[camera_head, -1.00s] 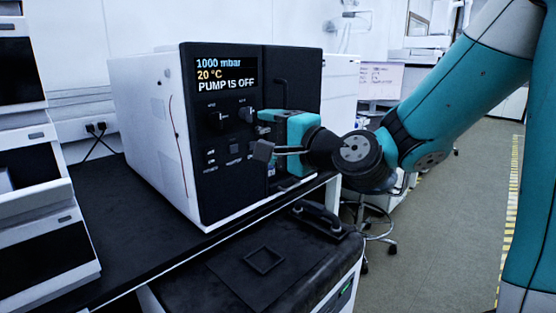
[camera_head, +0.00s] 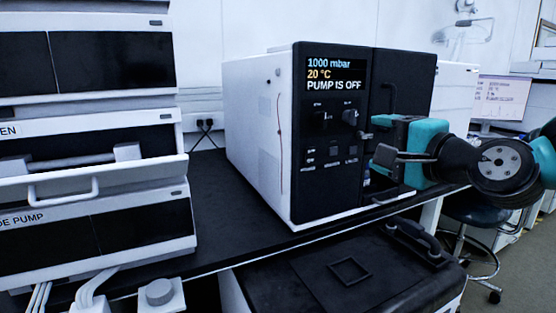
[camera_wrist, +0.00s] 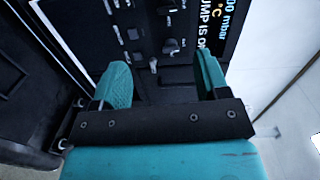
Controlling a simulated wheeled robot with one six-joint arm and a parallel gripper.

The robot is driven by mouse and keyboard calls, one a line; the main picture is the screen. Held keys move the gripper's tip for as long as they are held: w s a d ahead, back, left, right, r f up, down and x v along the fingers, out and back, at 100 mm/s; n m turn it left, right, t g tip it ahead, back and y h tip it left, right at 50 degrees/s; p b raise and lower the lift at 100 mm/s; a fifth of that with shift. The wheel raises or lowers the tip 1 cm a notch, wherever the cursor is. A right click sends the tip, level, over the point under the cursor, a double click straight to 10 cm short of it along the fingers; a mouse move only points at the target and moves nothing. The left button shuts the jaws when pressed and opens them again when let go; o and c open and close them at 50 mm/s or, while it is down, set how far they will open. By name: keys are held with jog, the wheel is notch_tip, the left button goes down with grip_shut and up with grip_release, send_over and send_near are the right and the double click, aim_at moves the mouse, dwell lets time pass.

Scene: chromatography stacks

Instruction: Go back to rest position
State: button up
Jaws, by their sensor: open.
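My gripper (camera_head: 372,143) is at the right in the head view, in front of the dark front panel of a white and black instrument (camera_head: 330,150). Its display (camera_head: 336,76) reads 1000 mbar, 20 °C and PUMP IS OFF. In the wrist view the two teal fingers of my gripper (camera_wrist: 160,80) stand apart with nothing between them. Beyond them is the panel with its knobs and buttons (camera_wrist: 150,45). I cannot tell how far the fingertips are from the panel.
A chromatography stack (camera_head: 85,170) with a handled drawer stands at the left. The instrument sits on a black bench (camera_head: 225,215). A dark-topped cabinet (camera_head: 330,285) with a handle is below in front. A stool (camera_head: 470,212) and monitor (camera_head: 500,97) are at the right.

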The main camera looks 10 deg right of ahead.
jog(key=s+a+f+n+g+y, duration=0.1)
jog(key=s+a+f+n+g, duration=1.1)
jog(key=n, duration=0.3)
jog(key=s+d+f+n+g+h, duration=0.25)
jog(key=s+n+g, duration=0.2)
jog(key=s, duration=0.45)
notch_tip(320, 180, up, 18)
jog(key=p, duration=1.7)
jog(key=shift+s+d+n, duration=0.15)
jog(key=shift+s+n, duration=0.3)
